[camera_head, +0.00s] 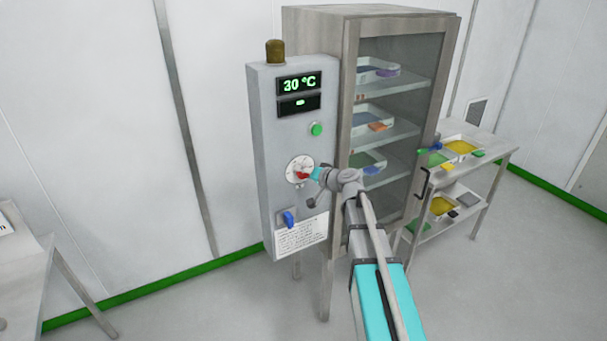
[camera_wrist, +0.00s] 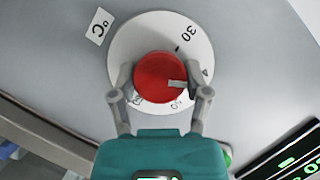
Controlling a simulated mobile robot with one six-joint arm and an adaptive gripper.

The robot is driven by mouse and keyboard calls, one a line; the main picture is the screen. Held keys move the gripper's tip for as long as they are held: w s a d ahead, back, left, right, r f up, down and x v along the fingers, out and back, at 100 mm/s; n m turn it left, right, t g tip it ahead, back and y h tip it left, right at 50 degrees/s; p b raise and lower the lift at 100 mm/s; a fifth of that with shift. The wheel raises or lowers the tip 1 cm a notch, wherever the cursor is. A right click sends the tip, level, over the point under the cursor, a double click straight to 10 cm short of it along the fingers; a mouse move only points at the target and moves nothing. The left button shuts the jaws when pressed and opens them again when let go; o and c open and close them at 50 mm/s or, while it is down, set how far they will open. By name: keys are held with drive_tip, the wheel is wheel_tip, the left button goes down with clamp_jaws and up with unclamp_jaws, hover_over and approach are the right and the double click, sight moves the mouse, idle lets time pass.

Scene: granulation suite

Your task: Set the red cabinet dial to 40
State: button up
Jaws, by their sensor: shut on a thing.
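The red dial (camera_wrist: 162,78) sits on a round white scale plate (camera_wrist: 195,35) on the control panel. My gripper (camera_wrist: 160,90) is shut on the dial, one finger on each side of it. The wrist view is turned, so the scale's "30" reads upside down. A pale pointer mark on the dial faces right and slightly down in that view. Part of the scale is hidden by the dial and fingers. In the head view the red dial (camera_head: 302,175) shows just left of my gripper. The display (camera_head: 299,85) above reads 30 °C in green.
The panel (camera_head: 262,150) also has a green button (camera_head: 316,129), a blue switch (camera_head: 289,218) and a printed label (camera_head: 301,236). A glass-doored cabinet (camera_head: 350,50) with trays inside stands just right. A cart (camera_head: 500,160) with trays is farther right.

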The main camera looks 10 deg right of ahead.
drive_tip(key=o, duration=1.1)
drive_tip(key=shift+o, duration=0.2)
